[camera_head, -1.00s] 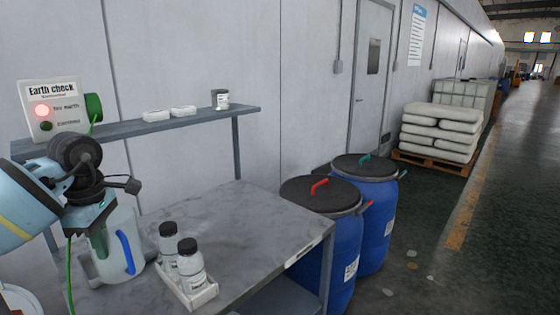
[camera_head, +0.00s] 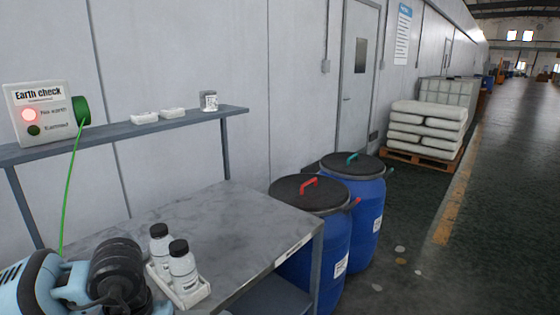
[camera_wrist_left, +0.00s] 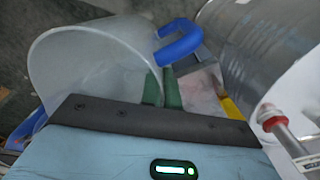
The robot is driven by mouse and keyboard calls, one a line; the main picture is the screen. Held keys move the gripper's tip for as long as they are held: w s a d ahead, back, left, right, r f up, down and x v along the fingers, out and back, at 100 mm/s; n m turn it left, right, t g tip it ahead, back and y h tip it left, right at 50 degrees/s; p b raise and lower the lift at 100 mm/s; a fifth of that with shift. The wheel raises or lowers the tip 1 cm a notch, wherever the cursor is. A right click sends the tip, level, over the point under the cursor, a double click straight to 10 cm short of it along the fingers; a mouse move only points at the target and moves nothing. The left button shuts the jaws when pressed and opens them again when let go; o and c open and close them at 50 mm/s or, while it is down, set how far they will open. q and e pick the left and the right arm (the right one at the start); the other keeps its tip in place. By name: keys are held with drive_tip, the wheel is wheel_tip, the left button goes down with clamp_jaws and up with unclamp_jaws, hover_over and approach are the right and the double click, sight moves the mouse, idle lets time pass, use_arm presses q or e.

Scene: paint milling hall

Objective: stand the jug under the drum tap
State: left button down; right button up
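The jug (camera_wrist_left: 95,65) is a translucent, pale vessel with a blue handle (camera_wrist_left: 180,42); it shows only in the left wrist view. My left gripper (camera_wrist_left: 163,88) has its green fingers close together at the handle side of the jug. The jug is off the bench, with floor visible behind it, and its mouth faces the camera at a tilt. A ribbed grey metal drum (camera_wrist_left: 255,45) stands to the right of the jug. My right gripper is out of view.
The grey bench (camera_head: 235,222) carries a white tray (camera_head: 202,294) with two black-capped bottles. Two blue drums (camera_head: 320,240) stand past its right end. A shelf (camera_head: 100,138) holds the earth check box (camera_head: 45,112). A white part with a red fitting (camera_wrist_left: 275,122) is right of my gripper.

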use_arm(q)
drive_tip(key=shift+s+d+f+m, duration=0.25)
drive_tip(key=shift+s+d+m, duration=0.15)
drive_tip(key=shift+s, duration=0.2)
drive_tip(key=shift+s+d+f+m, duration=0.25)
drive_tip(key=shift+s+m, duration=0.25)
drive_tip(key=shift+s, duration=0.05)
drive_tip(key=shift+w, duration=0.15)
idle(0.5)
